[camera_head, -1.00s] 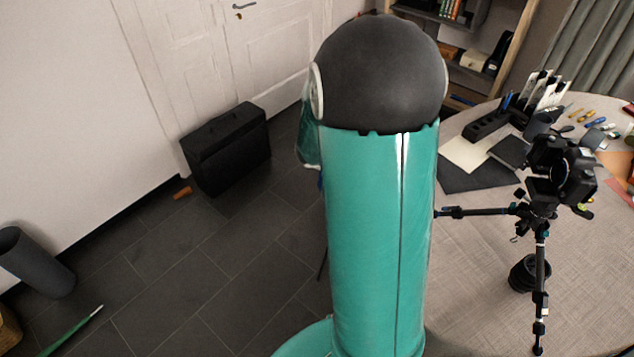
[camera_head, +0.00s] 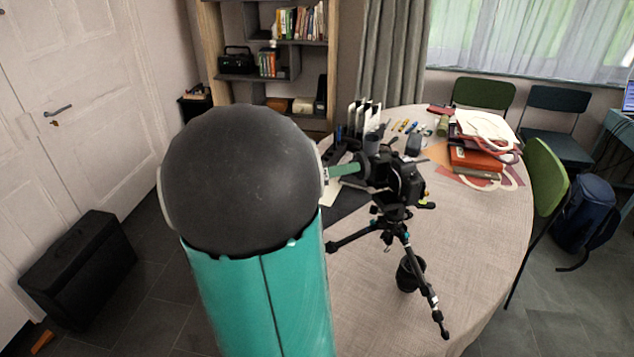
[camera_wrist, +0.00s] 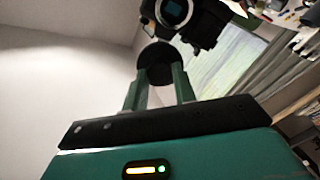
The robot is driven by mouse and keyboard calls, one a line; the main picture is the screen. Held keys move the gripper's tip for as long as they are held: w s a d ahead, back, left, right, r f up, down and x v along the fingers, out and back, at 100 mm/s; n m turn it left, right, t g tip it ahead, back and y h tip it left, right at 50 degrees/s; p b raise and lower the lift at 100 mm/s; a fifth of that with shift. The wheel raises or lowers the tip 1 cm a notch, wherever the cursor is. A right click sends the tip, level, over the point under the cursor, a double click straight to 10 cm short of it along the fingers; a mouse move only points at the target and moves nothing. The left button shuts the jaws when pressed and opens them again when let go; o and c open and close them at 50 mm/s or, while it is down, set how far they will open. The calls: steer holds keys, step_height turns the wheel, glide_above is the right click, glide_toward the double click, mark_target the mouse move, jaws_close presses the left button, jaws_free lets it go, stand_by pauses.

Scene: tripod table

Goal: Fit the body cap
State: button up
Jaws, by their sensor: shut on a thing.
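A black camera (camera_head: 405,182) stands on a small tripod (camera_head: 390,228) on the round table. In the wrist view the camera (camera_wrist: 205,25) is at the top, with its open mount and bluish sensor facing me. My gripper (camera_wrist: 160,70) has two green fingers shut on a round black body cap (camera_wrist: 158,58). The cap is just below and left of the mount in that view, apparently apart from it. In the head view the gripper (camera_head: 352,168) reaches from behind my arm, and the cap (camera_head: 362,164) is close to the camera's left side; the exact gap is hard to tell.
A black lens-like cylinder (camera_head: 410,272) stands on the table (camera_head: 470,240) under the tripod. Pens, a bag (camera_head: 486,130) and books lie toward the back. Green chairs (camera_head: 545,175) ring the right side. A black case (camera_head: 80,270) is on the floor at left.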

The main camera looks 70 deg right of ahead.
step_height(320, 180, down, 7)
steer(key=shift+s+r, duration=0.2)
steer(key=shift+s, duration=0.1)
steer(key=shift+w, duration=0.1)
steer(key=x, duration=0.6)
steer(key=shift+s, duration=0.25)
stand_by(0.3)
steer(key=shift+x, duration=0.85)
stand_by(2.7)
steer(key=shift+f, duration=0.1)
